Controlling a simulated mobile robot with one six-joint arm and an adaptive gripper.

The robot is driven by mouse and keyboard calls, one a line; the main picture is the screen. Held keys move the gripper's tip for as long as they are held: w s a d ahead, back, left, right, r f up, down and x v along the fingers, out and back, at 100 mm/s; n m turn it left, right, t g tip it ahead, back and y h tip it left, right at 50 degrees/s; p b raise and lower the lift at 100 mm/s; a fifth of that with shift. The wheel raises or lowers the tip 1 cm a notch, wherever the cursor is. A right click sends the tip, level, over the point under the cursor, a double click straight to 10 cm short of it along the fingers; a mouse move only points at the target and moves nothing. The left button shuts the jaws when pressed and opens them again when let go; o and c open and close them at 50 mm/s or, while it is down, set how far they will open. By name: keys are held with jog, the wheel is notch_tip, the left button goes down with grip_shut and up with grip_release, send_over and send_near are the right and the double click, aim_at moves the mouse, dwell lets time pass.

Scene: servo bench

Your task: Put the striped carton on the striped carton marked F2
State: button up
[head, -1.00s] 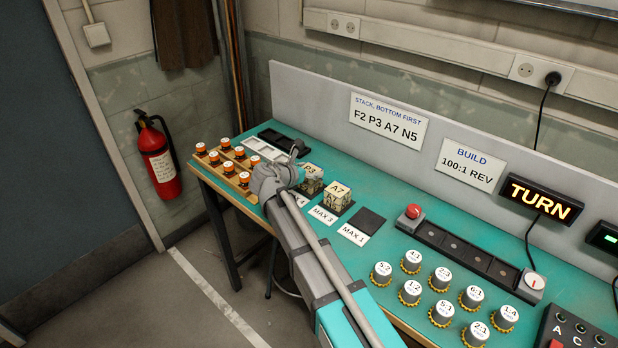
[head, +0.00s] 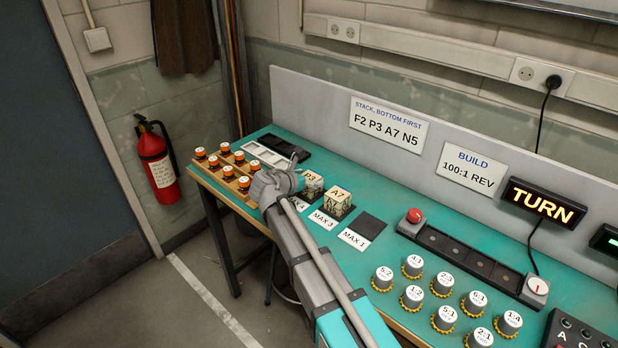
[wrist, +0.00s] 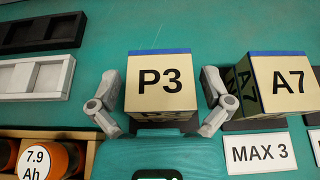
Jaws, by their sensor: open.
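The striped carton marked P3 (wrist: 160,82) has a cream top with a blue strip. It is between the two fingers of my gripper (wrist: 160,100) in the wrist view, with a finger apart from each side. In the head view the P3 carton (head: 312,182) is just right of my gripper (head: 289,177). My gripper is open and holds nothing. The carton marked A7 (head: 338,194) is to the right, above a carton marked N (head: 336,210). I see no F2 mark on a carton; what is under P3 is hidden from above.
The A7 carton stands close beside my right finger. A MAX 3 label (wrist: 260,152) and an empty dark pad (head: 366,225) are to the right. A wooden rack of orange-sided cells (head: 227,172) and a white tray (wrist: 38,77) are to the left.

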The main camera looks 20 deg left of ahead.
jog(key=shift+r, duration=0.1)
jog(key=shift+r, duration=0.1)
jog(key=p+v, duration=0.5)
jog(key=v, duration=0.7)
